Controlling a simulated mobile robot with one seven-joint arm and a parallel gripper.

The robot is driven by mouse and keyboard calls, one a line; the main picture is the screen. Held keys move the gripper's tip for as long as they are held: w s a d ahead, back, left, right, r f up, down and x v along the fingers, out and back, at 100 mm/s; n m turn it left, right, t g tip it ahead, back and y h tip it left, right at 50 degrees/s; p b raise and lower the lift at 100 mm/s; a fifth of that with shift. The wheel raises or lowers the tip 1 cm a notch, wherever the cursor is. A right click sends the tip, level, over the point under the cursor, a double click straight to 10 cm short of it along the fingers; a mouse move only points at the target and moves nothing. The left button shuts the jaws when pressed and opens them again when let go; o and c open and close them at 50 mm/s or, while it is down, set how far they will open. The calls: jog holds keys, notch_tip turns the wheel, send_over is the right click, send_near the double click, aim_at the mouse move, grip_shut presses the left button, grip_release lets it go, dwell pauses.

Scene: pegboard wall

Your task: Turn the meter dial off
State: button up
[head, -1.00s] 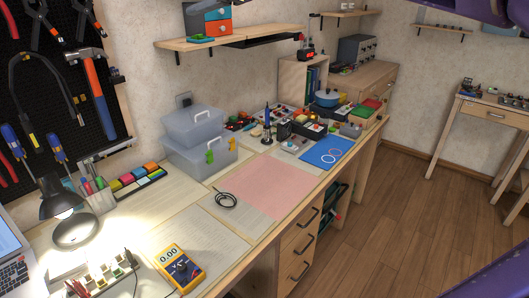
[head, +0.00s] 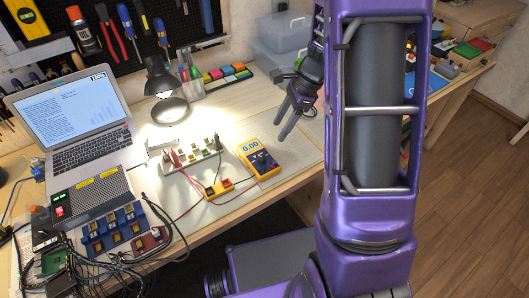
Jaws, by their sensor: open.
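The yellow multimeter (head: 249,150) lies face up on the workbench in the head view. Its display reads 0.00. Its dark dial (head: 262,161) sits below the display; its pointer is too small to read. My gripper (head: 281,127) is above the bench, up and to the right of the meter, with its dark fingers pointing down. It is open, with nothing between the fingers, and apart from the meter. My purple arm hides part of the bench to the right.
A lit lamp (head: 163,82) stands behind the meter. A breadboard with components (head: 192,153) and red leads lie to its left. A laptop (head: 75,110) and a power supply (head: 92,193) are farther left.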

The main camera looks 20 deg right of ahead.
aim_at(262, 157)
jog(key=b+x, duration=0.1)
jog(key=x, duration=1)
jog(key=shift+a+f+b, duration=0.1)
jog(key=shift+f+b, duration=0.2)
jog(key=shift+f, duration=0.05)
jog(key=shift+c, duration=0.4)
grip_shut()
